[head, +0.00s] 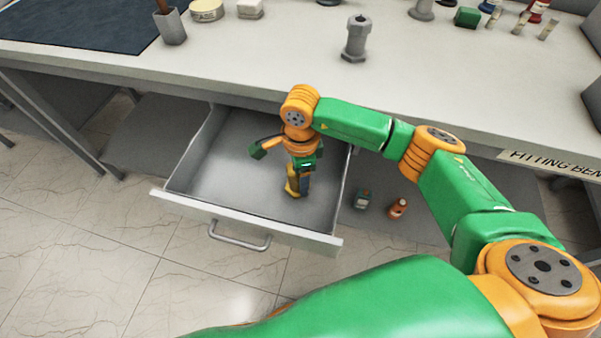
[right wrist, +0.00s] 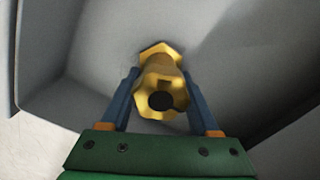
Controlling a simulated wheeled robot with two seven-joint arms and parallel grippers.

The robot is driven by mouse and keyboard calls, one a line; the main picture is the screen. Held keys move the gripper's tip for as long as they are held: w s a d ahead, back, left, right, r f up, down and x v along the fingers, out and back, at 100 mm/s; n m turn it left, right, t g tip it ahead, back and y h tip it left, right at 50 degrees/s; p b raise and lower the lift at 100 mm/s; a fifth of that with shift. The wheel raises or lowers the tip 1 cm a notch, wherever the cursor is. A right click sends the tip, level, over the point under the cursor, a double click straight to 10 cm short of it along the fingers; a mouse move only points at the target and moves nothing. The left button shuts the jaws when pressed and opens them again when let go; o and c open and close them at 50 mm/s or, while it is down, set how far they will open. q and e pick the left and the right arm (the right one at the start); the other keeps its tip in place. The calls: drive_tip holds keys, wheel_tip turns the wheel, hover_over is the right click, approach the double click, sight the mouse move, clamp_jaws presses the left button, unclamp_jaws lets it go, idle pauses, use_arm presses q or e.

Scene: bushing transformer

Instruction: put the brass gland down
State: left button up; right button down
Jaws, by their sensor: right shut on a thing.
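The brass gland (right wrist: 160,82) is a gold piece with a hex flange at its far end and a dark hole at its near end. It sits between the two blue fingers of my right gripper (right wrist: 162,100), which is shut on it. In the head view the right gripper (head: 299,185) points down inside the open drawer (head: 215,165), toward its right front. The gland (head: 292,186) shows there as a small yellow piece. Its flange is close to the drawer floor; I cannot tell whether it touches. My left gripper is not in view.
The drawer's left part is bare. Its front panel (head: 190,206) and side walls stand around the gripper. The bench top (head: 260,55) lies behind and above, with a grey hex fitting (head: 355,42) upright on it. Two small bottles, one orange (head: 397,208), stand right of the drawer.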

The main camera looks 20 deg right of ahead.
drive_tip(key=shift+f, duration=0.15)
drive_tip(key=shift+c, duration=0.6)
unclamp_jaws()
drive_tip(key=shift+r, duration=0.4)
wheel_tip(320, 180, up, 12)
drive_tip(key=shift+f+b, duration=0.15)
drive_tip(key=shift+b, duration=0.35)
